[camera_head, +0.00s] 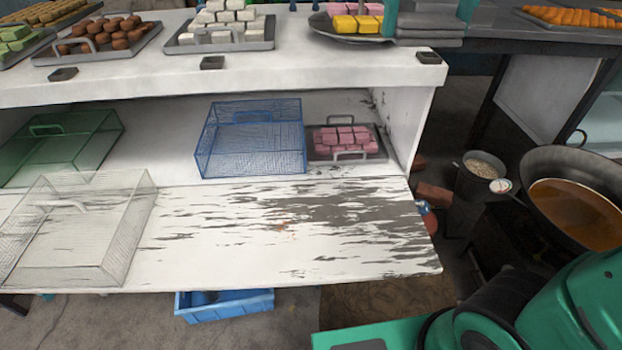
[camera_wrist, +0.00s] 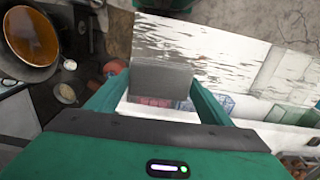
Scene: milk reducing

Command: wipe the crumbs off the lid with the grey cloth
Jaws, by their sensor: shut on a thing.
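The lid (camera_head: 190,265) is the white, worn, flat board with peeling paint at the front of the cabinet; it also shows in the wrist view (camera_wrist: 225,45). Small orange-brown crumbs (camera_head: 282,222) lie near its middle. In the wrist view, my gripper (camera_wrist: 157,86) is shut on the grey cloth (camera_wrist: 160,76), which hangs flat between the green fingers and covers part of the view of the lid. Whether the cloth touches the lid cannot be told. The gripper and held cloth do not show in the head view.
A clear wire basket (camera_head: 140,230) stands on the lid's left end. A blue basket (camera_head: 250,140) and a tray of pink sweets (camera_head: 372,157) sit behind the lid. A wok of brown liquid (camera_head: 570,205) stands at the right.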

